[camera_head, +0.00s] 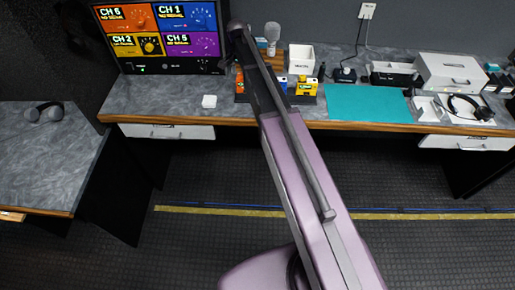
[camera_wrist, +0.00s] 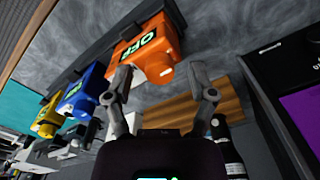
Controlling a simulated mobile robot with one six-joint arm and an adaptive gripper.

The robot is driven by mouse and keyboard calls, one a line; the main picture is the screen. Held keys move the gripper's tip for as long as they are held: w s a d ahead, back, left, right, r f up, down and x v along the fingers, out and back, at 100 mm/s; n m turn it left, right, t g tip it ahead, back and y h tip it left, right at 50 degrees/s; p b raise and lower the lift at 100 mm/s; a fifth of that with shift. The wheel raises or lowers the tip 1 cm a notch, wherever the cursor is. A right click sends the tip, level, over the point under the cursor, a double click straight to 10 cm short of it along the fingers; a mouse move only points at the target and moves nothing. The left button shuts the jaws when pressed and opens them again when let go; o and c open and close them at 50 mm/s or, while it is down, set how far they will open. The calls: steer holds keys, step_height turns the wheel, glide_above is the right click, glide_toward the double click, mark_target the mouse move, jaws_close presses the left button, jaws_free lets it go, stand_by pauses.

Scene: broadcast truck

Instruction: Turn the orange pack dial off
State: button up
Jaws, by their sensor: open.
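The orange pack (camera_wrist: 150,42) fills the upper middle of the wrist view, with a green-on-dark label that appears to read OFF. Its round orange dial (camera_wrist: 160,72) points towards my gripper (camera_wrist: 161,80). The two grey fingers are open, one on each side of the dial; I cannot tell whether either touches it. In the head view only part of the orange pack (camera_head: 239,83) shows, on the counter beside my arm, which hides the rest. My gripper cannot be made out clearly there.
A blue pack (camera_wrist: 86,92) and a yellow pack (camera_wrist: 47,118) stand in a row beside the orange one. A monitor (camera_head: 162,38) with coloured dial panels stands to the left.

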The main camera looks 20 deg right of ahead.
mark_target(241, 81)
steer(key=shift+r+p, duration=6.4)
steer(key=shift+r, duration=0.4)
steer(key=s+f+n+b, duration=0.9)
steer(key=s+f+b, duration=1.7)
steer(key=f+b, duration=0.4)
steer(key=shift+s+f, duration=0.15)
steer(key=shift+f, duration=0.15)
steer(key=shift+r, duration=0.1)
step_height(241, 81, up, 8)
steer(key=s+n+p, duration=0.1)
steer(key=s+p, duration=0.2)
steer(key=p, duration=0.4)
steer(key=shift+p, duration=0.3)
